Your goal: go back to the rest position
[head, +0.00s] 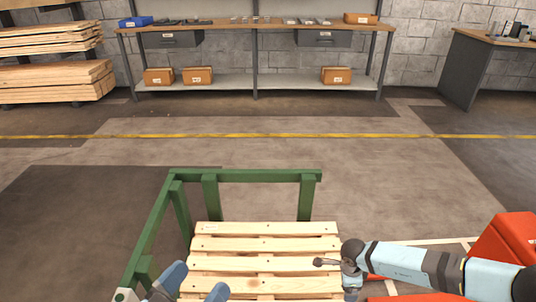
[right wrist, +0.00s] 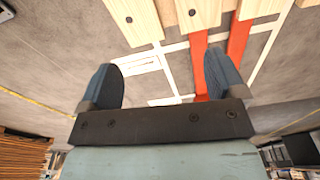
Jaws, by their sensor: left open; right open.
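My left gripper (head: 192,289) shows at the bottom edge of the head view, in front of the wooden pallet boards. Its two blue fingers are apart and I see nothing held between them. My right arm comes in from the right in the head view and bends down at the pallet's right edge; its fingers are not clear there. In the right wrist view my right gripper (right wrist: 163,82) has its two dark blue fingers spread wide with nothing between them. Pale boards and the floor lie beyond them.
A wooden pallet (head: 265,244) lies inside a green frame (head: 245,176). A red object (head: 507,245) stands at the right edge. A workbench (head: 255,27) with boxes stands along the back wall, and stacked planks (head: 55,75) lie at the left. The floor between is clear.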

